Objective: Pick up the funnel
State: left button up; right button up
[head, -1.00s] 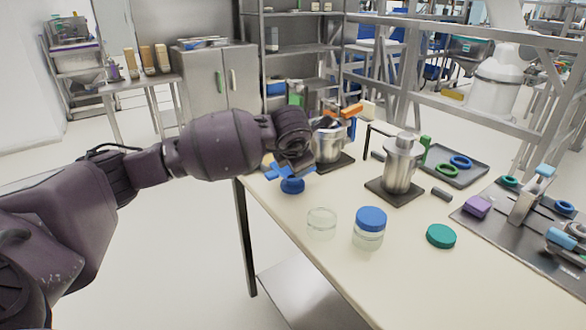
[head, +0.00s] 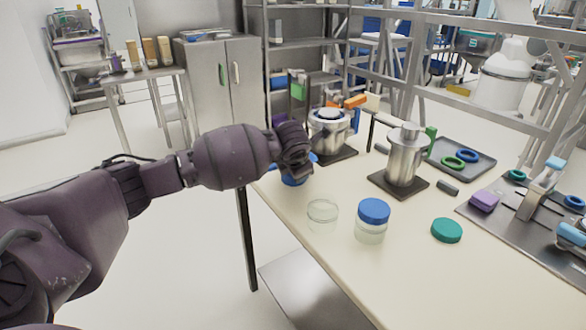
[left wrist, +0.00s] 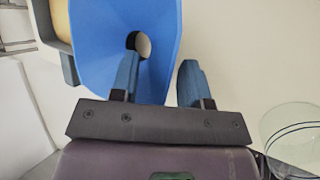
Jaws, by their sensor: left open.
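The blue funnel (head: 294,181) is near the left edge of the table, mostly hidden behind my left gripper (head: 303,170) in the head view. In the left wrist view the funnel (left wrist: 105,35) fills the upper left, with its round hole showing. My left gripper (left wrist: 158,80) is open there with blue fingertips. One finger overlaps the funnel beside the hole, and the other lies just past its right edge over bare table. I cannot tell whether either finger touches it. My right gripper is not in view.
An open glass jar (head: 322,214) and a blue-lidded jar (head: 371,222) stand in front of the funnel. A green lid (head: 446,230) lies to the right. Metal vessels (head: 331,130) (head: 406,158) stand behind. The front table area is clear.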

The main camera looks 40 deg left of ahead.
pick_arm(q)
jog(key=shift+w+f, duration=0.3)
jog(key=shift+f, duration=0.15)
jog(key=shift+a+r, duration=0.1)
jog(key=shift+r, duration=0.05)
jog(key=shift+c, duration=0.3)
jog(key=shift+s, duration=0.1)
grip_shut()
